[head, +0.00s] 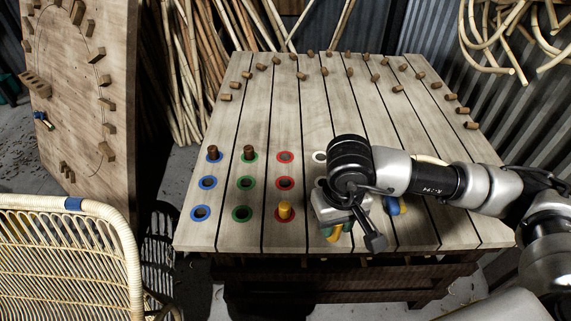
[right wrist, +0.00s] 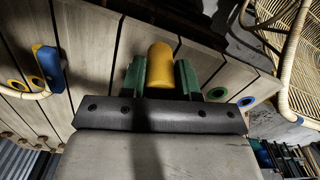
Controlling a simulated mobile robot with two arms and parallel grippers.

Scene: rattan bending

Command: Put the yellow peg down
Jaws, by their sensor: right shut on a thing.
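My right gripper (right wrist: 165,75) has green fingers and is shut on a yellow peg (right wrist: 160,65). In the head view this gripper (head: 338,232) is over the front of the slatted table, right of the red ring column, and the peg is mostly hidden under it. Whether the peg touches the table I cannot tell. Another yellow peg (head: 285,210) stands in the front red ring. Two brown pegs stand in the back blue ring (head: 213,154) and the back green ring (head: 249,154). My left gripper is not in view.
Several short brown pegs (head: 350,71) stand in an arc on the table (head: 300,115). The middle blue, green and red rings are empty. A rattan chair (head: 70,260) is at front left.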

